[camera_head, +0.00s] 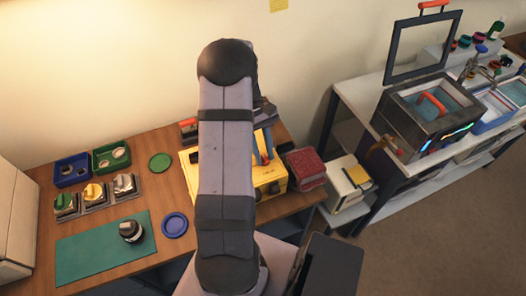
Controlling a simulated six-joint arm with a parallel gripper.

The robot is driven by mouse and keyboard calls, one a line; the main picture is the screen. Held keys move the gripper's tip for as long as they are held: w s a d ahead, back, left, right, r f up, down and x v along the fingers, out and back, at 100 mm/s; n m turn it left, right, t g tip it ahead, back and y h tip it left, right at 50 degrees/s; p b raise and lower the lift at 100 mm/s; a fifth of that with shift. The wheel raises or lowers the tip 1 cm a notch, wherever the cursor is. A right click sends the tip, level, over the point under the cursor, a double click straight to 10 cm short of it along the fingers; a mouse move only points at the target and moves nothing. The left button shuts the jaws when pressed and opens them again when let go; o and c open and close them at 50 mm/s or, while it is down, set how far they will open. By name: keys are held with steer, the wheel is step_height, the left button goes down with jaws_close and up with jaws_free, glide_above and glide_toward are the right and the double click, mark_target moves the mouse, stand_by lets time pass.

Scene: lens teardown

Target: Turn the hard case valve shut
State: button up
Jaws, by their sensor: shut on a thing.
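The yellow hard case (272,181) sits on the wooden table, largely covered by my grey arm in the head view. Its right side and part of its left edge show. Dark round parts are on its front right. Blue slanted pieces (262,148) stand at its upper right; I cannot tell what they are. The valve cannot be made out. My gripper is hidden behind my arm, so its contact with the case does not show.
A red block (306,168) stands right of the case. Left are a green mat (100,249) with a dark lens part (131,231), a blue disc (174,225), a green disc (160,162), blue (71,170) and green (111,156) trays, and several knobbed stands. A shelf bench stands far right.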

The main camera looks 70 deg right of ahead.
steer(key=shift+m+y, duration=0.3)
steer(key=shift+m, duration=0.5)
steer(key=shift+t, duration=0.3)
steer(key=o, duration=1)
steer(key=shift+d, duration=0.1)
steer(key=shift+w+d+r+b, duration=0.2)
steer(key=shift+r+b, duration=0.1)
steer(key=shift+r, duration=0.2)
steer(key=shift+b+v, duration=1.05)
steer(key=shift+v, duration=2.1)
steer(key=shift+a, duration=0.1)
